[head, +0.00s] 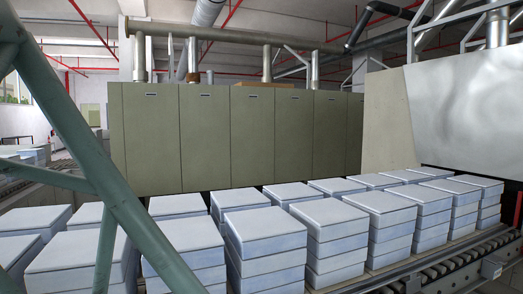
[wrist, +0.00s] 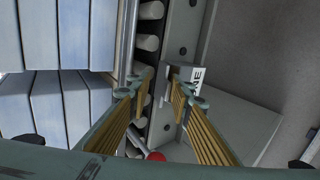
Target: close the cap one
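In the wrist view my gripper (wrist: 161,82) is open, with a gap between its two fingers and nothing held in it. A small light grey piece with the dark letters "NE" (wrist: 196,78) is just beside the right fingertip, and the finger partly covers it. I cannot tell whether they touch, or whether this piece is the cap. A red rounded part (wrist: 155,156) shows low between the fingers, partly hidden by my gripper. In the head view a small white piece (head: 490,269) is on the conveyor's side at the lower right; my gripper is not in that view.
Stacks of pale blue-white slabs (head: 265,222) fill the conveyor; slabs also show at the left of the wrist view (wrist: 70,35). Conveyor rollers (wrist: 148,42) run beside a grey side rail (wrist: 182,25). Large green-grey cabinets (head: 205,135) stand behind.

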